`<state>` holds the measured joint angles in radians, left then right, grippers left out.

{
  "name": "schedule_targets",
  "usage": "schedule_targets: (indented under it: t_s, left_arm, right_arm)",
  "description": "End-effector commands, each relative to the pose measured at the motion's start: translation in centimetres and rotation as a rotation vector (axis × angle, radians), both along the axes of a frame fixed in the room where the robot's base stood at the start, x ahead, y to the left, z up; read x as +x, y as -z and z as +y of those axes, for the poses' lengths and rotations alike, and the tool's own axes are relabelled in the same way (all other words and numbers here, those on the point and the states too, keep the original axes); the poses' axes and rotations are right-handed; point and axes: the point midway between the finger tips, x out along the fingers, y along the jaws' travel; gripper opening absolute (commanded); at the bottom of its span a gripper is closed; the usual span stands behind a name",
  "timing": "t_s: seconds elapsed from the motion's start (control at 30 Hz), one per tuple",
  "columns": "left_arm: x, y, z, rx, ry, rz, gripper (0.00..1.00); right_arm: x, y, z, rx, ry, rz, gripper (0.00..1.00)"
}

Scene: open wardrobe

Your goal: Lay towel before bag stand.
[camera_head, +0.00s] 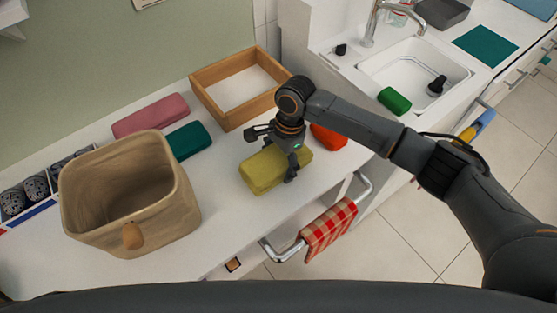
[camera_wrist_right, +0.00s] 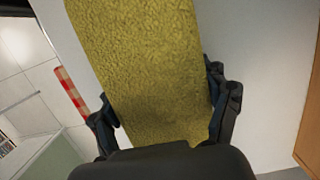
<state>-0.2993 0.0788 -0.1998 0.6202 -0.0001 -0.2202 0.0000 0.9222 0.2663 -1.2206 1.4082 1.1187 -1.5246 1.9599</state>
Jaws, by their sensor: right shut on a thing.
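A folded olive-yellow towel (camera_head: 258,176) lies on the white counter in the head view. My right gripper (camera_head: 272,155) is over it from above, with one finger on either side. In the right wrist view the towel (camera_wrist_right: 145,60) fills the space between the fingers (camera_wrist_right: 165,118), and the gripper is shut on it. The towel looks on or very close to the counter; I cannot tell if it is lifted. I cannot make out a bag stand for certain. My left gripper is not in view.
A beige fabric basket (camera_head: 185,205) stands at left. Pink (camera_head: 150,115) and teal (camera_head: 188,141) folded cloths lie behind, beside a wooden open box (camera_head: 217,112). A red-orange cloth (camera_head: 327,137) is right of my gripper. A checked towel (camera_head: 328,228) hangs on the front rail.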

Motion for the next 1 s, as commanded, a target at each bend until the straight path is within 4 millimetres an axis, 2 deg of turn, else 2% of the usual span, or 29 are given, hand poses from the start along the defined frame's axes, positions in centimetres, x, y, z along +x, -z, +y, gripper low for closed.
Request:
schedule_targets:
  t_s: [0.2, 0.23, 0.3, 0.33, 1.0]
  left_arm:
    - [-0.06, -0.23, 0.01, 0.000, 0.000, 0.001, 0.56]
    - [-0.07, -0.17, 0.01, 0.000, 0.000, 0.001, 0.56]
    - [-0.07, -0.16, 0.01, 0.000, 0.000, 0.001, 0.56]
    - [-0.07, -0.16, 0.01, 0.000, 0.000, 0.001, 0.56]
    - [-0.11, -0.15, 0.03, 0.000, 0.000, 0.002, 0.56]
  right_arm:
    - [0.01, 0.26, 0.02, 0.000, 0.000, 0.000, 0.58]
    - [0.03, 0.28, 0.01, 0.001, 0.000, -0.001, 0.82]
    - [0.03, 0.29, 0.01, 0.001, 0.000, -0.001, 0.96]
    - [0.03, 0.29, 0.01, 0.001, 0.000, -0.001, 1.00]
    - [0.01, 0.34, -0.03, -0.001, 0.000, -0.001, 0.98]
